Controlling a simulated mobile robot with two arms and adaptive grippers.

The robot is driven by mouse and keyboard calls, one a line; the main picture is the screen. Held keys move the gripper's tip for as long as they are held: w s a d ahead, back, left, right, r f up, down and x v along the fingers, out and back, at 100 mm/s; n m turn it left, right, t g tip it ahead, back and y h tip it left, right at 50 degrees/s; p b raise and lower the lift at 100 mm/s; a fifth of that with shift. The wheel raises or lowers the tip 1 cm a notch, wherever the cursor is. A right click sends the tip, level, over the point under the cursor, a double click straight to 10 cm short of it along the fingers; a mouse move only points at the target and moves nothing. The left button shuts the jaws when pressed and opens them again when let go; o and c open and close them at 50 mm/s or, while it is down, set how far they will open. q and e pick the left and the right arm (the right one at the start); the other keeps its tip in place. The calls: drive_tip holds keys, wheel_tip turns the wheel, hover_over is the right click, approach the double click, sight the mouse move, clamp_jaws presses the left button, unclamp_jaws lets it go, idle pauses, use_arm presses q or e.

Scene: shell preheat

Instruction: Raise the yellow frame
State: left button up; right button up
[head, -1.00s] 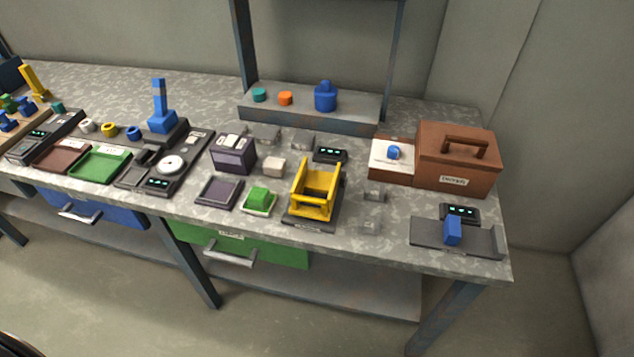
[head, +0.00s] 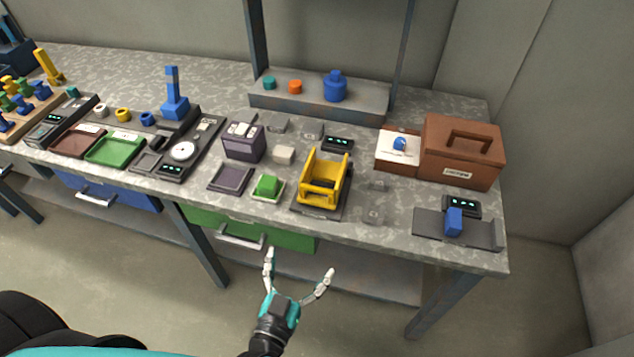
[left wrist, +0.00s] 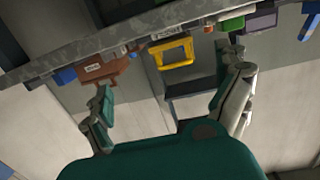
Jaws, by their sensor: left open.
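The yellow frame (head: 324,181) stands on a dark base near the front edge of the bench, right of a green block. It also shows in the left wrist view (left wrist: 172,53), beyond the open fingers. My left gripper (head: 300,264) is open and empty, in front of the bench and below the yellow frame in the head view. It is apart from the frame, and its fingers (left wrist: 170,95) also show in the left wrist view. My right gripper is not in view.
A green block on a small tray (head: 268,187) and a dark square tray (head: 231,178) lie left of the frame. A brown box (head: 461,151) and a blue block (head: 454,222) are to the right. The green drawer (head: 280,235) lies under the bench edge.

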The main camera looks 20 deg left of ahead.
use_arm(q)
wheel_tip(320, 180, up, 5)
drive_tip(key=a+t, duration=0.1)
drive_tip(key=p, duration=0.3)
approach(317, 187)
drive_tip(key=shift+n+y, duration=0.4)
drive_tip(key=w, duration=1)
drive_tip(key=shift+d, duration=0.2)
drive_tip(key=c, duration=1.5)
